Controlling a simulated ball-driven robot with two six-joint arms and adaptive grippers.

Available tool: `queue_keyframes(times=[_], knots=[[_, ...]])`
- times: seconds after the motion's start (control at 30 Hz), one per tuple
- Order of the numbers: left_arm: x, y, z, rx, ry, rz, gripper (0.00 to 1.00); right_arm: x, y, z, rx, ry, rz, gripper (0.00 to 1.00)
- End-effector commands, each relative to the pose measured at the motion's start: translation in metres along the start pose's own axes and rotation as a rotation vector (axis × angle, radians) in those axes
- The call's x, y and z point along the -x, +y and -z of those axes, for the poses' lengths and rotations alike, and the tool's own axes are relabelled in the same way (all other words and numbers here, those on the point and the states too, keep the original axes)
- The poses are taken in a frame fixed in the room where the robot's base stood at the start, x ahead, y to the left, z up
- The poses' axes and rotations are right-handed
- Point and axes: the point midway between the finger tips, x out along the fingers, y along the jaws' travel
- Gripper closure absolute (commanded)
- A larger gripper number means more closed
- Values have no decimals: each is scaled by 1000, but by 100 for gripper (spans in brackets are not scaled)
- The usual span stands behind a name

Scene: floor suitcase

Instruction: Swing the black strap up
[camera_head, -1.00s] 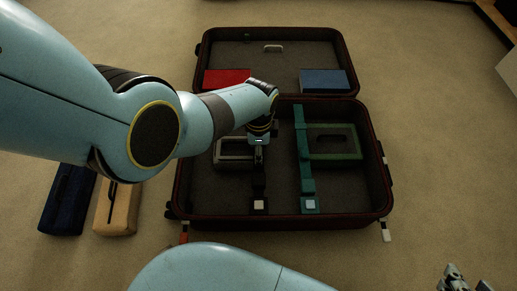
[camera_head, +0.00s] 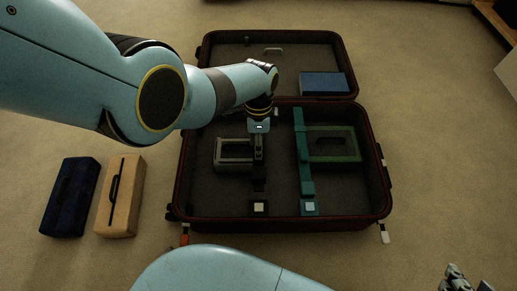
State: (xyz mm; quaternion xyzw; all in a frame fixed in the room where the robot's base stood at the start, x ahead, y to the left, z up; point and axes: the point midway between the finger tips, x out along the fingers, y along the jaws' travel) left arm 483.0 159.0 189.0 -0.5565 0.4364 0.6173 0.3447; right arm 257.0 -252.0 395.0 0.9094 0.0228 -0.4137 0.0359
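The black strap (camera_head: 259,186) lies lengthwise in the left half of the open suitcase's base, with a pale square buckle (camera_head: 259,207) at its near end. My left gripper (camera_head: 258,158) points down over the strap's upper part, and the gripper and arm hide the strap's far part. I cannot tell whether its fingers are open or touching the strap. My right gripper (camera_head: 466,281) is at the bottom right corner, partly cut off, with its fingers apart and nothing between them. It is well away from the suitcase.
The open suitcase (camera_head: 277,224) lies on carpet. A teal strap (camera_head: 306,165) crosses a green frame (camera_head: 346,145); a grey frame (camera_head: 219,154) is by the black strap. A blue box (camera_head: 323,83) is in the lid. Dark blue (camera_head: 70,197) and tan (camera_head: 121,196) cases lie outside at left.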

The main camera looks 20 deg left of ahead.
Motion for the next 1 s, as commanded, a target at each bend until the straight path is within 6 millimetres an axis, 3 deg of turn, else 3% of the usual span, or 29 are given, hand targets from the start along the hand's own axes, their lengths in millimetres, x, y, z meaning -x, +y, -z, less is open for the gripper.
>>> queue_keyframes(times=[0.1,0.3,0.73,0.8,1.0], knots=[[19,-7,0,1,-1,-94,100,-2,0,-3,0,8,0,60],[39,-13,-1,0,-2,-226,100,-8,-2,-14,3,99,-2,60],[64,-24,-1,1,-2,-376,100,-3,-9,-32,15,320,1,60],[67,-26,-1,1,-2,-393,100,-4,-8,-4,23,410,0,60],[74,-30,-1,1,-2,-435,100,3,-8,51,42,602,-2,60]])
